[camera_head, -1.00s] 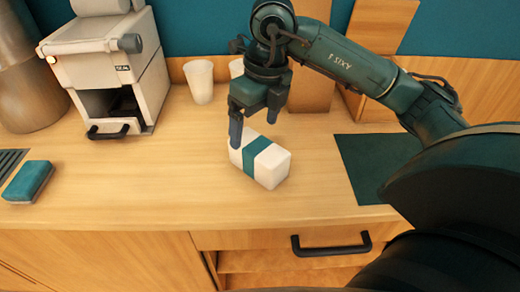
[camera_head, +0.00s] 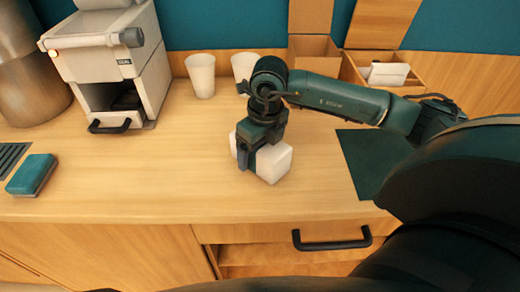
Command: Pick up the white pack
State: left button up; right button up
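The white pack (camera_head: 275,163) lies on the wooden counter near the middle of the view. My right gripper (camera_head: 254,154) has come down over it from above and covers its middle, where its teal band is. One finger shows against the pack's near left side; the other is hidden behind the gripper and the pack. I cannot tell whether the fingers press on the pack. The pack appears to rest on the counter. My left gripper is out of view.
Two white cups (camera_head: 201,76) (camera_head: 244,67) stand behind the gripper. A white machine (camera_head: 112,60) is at the back left and a teal sponge (camera_head: 32,174) at the left. A dark green mat (camera_head: 372,160) lies right of the pack. Wooden boxes (camera_head: 314,50) (camera_head: 410,86) stand behind.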

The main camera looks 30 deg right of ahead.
jog(key=shift+f, duration=0.45)
jog(key=shift+w+r, duration=0.1)
jog(key=c, duration=1.2)
